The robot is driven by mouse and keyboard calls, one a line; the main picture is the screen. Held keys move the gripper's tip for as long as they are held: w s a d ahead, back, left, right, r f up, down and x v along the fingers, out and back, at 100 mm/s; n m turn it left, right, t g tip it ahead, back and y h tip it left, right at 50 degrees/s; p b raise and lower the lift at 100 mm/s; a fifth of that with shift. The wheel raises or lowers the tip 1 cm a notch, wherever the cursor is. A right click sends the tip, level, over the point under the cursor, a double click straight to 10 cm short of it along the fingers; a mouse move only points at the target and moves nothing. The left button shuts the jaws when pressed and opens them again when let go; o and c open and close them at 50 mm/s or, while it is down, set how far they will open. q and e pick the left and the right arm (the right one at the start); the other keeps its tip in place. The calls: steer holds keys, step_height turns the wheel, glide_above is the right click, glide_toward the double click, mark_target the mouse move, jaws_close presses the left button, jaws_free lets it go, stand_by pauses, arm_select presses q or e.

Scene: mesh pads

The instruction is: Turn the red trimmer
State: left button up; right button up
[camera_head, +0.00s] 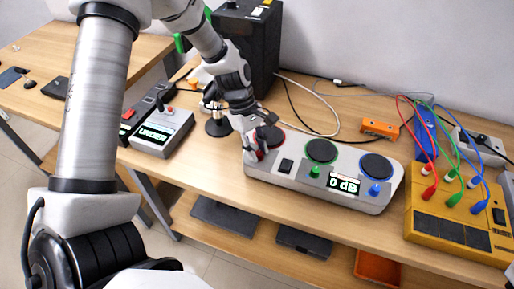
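A light grey pad module (330,193) lies on the table, with a red-rimmed pad (274,133), a green-rimmed pad (321,151) and a blue-rimmed pad (376,167). A green trimmer (315,171) and a blue trimmer (375,189) stand in front of their pads. The display (344,186) reads "0 dB". My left gripper (252,156) is down at the module's left end, by the red-rimmed pad. A little red shows beside its fingers; the red trimmer is mostly or wholly hidden there. I cannot tell whether the fingers are closed on it. My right gripper is not in view.
A yellow box (450,228) with red, green and blue cables stands at the right. A grey device reading "UNDER" (162,133) lies left of the module. A black speaker (247,45) and an orange block (380,129) are behind. Bare tabletop lies in front of the module.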

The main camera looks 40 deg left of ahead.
arm_select(q)
steer(key=shift+f, duration=0.1)
jaws_close()
steer(key=shift+m, duration=0.3)
steer(key=shift+m+g+p, duration=0.3)
steer(key=shift+m+p, duration=0.2)
steer(key=shift+p, duration=0.1)
steer(key=m+g+y+p, duration=0.1)
steer(key=m+p, duration=0.1)
steer(key=m, duration=0.2)
steer(key=shift+d, duration=0.1)
steer(key=m+g+y+p, duration=0.1)
steer(key=m+p, duration=0.1)
steer(key=m, duration=0.1)
steer(key=shift+w+m, duration=0.15)
steer(key=shift+m, duration=0.25)
steer(key=shift+d+m+g+y+p, duration=0.15)
steer(key=shift+m+g+y+p, duration=0.4)
steer(key=shift+m, duration=1.35)
steer(key=shift+y, duration=0.25)
